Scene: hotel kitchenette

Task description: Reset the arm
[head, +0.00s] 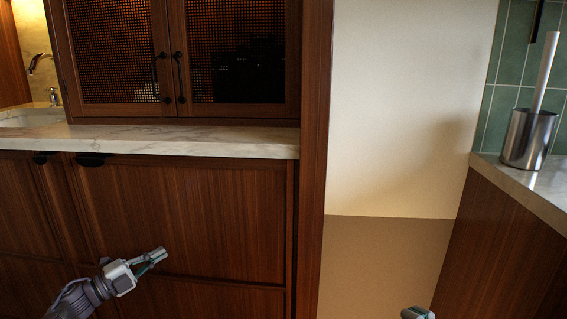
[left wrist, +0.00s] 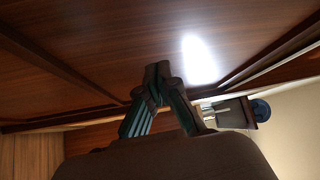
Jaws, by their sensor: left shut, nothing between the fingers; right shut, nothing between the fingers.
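My left gripper (head: 155,256) comes in from the lower left in the head view, in front of the brown wooden cabinet front (head: 215,215). Its fingers are shut and empty. In the left wrist view the left gripper (left wrist: 157,85) shows with its fingertips together and no object between them, with wood panels beyond. My right gripper (head: 418,313) shows only as a small piece at the bottom edge of the head view, right of centre. Most of it is out of the picture.
A marble counter (head: 200,142) runs above the cabinet, with a sink (head: 30,117) at far left. Mesh-door cupboards (head: 115,50) stand above. At right, a metal holder (head: 527,138) with an upright handle stands on another counter (head: 520,182). Open space lies between the counters.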

